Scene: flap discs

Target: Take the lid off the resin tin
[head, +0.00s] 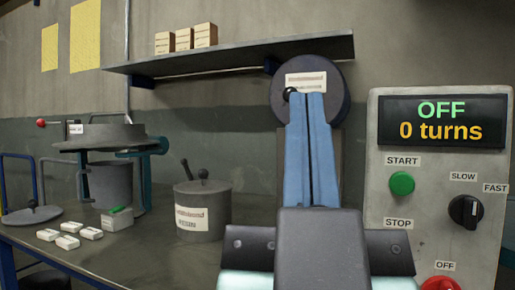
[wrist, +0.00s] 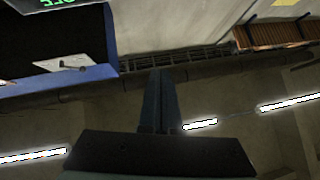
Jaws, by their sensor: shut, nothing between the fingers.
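The resin tin (head: 207,228) is a grey cylinder with a white label, standing upright on the bench in the head view. Its lid (head: 200,187), with a dark knob on top, sits on the tin. My gripper (head: 307,97) is to the right of the tin and in front of it, pointing up. Its two blue fingers are pressed together with nothing between them. The gripper also shows in the wrist view (wrist: 160,72), where the tin is not seen.
A control box (head: 437,165) with buttons and a knob stands at the right. A round dark drum (head: 333,100) is behind my fingers. A shelf (head: 230,58) with wooden blocks runs above. Left of the tin are a machine (head: 103,138), a grey pot (head: 110,185) and small white blocks (head: 68,242).

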